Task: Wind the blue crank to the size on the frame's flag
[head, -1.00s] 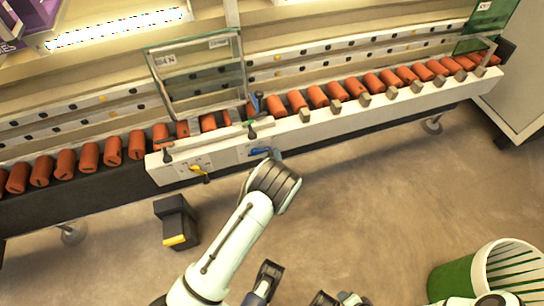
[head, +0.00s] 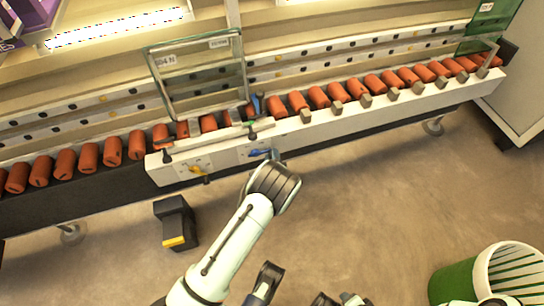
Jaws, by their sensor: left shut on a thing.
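The blue crank (head: 259,153) sits on the white front panel (head: 228,158) of the machine. My left gripper (head: 270,157) is at the crank and shut on it; my own wrist partly hides the fingers. A yellow crank (head: 199,171) is on the same panel to the left. A glass-like frame (head: 198,75) stands above the conveyor and carries small labels; the left one seems to read "604 N", and the right one is too small to read.
Several orange cylinders (head: 113,151) lie in a row along the conveyor. A black pedal-like box with a yellow strip (head: 176,223) stands on the floor. A green and white bin (head: 456,283) is at bottom right. The floor between is clear.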

